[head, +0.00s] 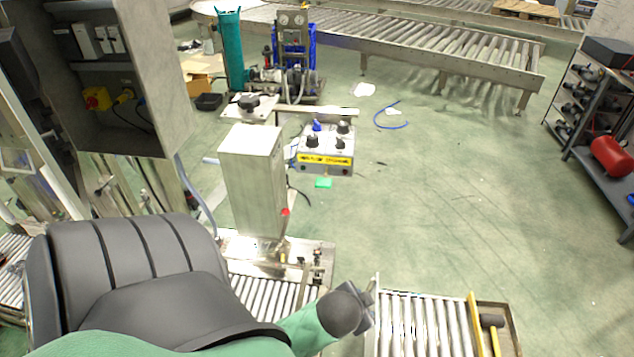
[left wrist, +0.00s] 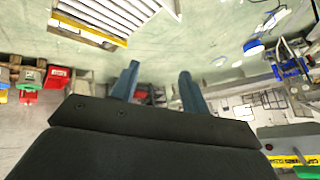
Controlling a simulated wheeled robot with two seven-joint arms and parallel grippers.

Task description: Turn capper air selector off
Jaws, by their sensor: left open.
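A grey control box (head: 325,166) with a yellow label strip sits mid-scene in the head view, beside a pale upright post. Its top carries several black knobs (head: 312,141) and one blue knob (head: 316,126). The label is too small to read, so I cannot tell which knob is the capper air selector. Part of what looks like this box (left wrist: 292,148) shows at the lower right of the left wrist view. My left gripper (head: 370,306) is below and right of the box, apart from it. In the left wrist view its two fingers (left wrist: 157,86) are spread and empty. My right gripper is out of view.
The pale post (head: 252,180) stands left of the box, with a red-tipped lever (head: 285,213) below it. An electrical cabinet (head: 135,120) is at left. Open floor lies right of the box.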

